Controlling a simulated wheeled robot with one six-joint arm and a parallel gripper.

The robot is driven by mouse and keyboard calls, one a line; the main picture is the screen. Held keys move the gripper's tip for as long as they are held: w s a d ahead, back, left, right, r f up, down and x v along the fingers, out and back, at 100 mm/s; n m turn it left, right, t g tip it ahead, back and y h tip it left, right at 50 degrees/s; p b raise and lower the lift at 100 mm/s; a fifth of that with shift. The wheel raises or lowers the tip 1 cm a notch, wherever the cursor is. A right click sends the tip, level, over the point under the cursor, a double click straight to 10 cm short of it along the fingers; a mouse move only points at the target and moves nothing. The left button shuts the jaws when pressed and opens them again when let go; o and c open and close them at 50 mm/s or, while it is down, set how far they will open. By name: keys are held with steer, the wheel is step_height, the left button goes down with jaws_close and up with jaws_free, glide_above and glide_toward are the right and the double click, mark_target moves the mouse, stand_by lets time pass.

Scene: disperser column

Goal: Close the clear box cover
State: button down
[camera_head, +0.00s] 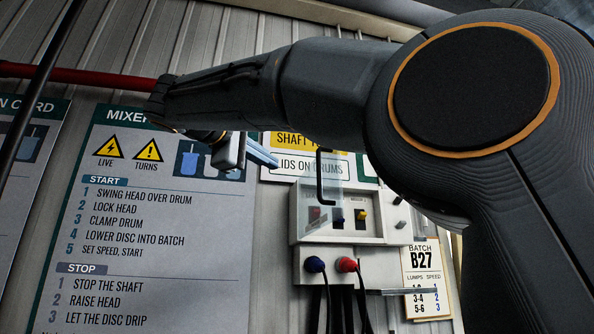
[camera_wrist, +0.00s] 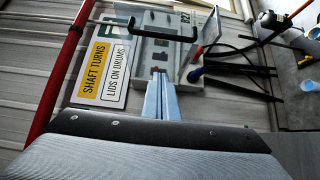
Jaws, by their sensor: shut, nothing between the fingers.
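The clear cover (camera_head: 340,172) is a see-through pane with a black bar handle (camera_head: 322,178), at the grey control box (camera_head: 350,250) on the wall. It appears swung out from the box front, but its exact angle is hard to tell. The handle also shows at the top of the wrist view (camera_wrist: 160,32), beyond my fingertips. My gripper (camera_head: 268,158) is shut and empty, left of the handle in the head view. In the wrist view its pale blue fingers (camera_wrist: 161,84) point towards the box, apart from the handle. Their depth gap is unclear.
Blue (camera_head: 315,264) and red (camera_head: 347,264) plugs with black cables hang below the box. Yellow and white signs (camera_wrist: 97,72) lie on the wall beside it. A red pipe (camera_head: 80,76) crosses the upper left. A batch card (camera_head: 424,280) hangs to the right.

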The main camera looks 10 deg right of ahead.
steer(key=w+d+p, duration=0.4)
steer(key=d, duration=0.6)
steer(key=shift+w+d, duration=0.2)
steer(key=shift+w, duration=0.2)
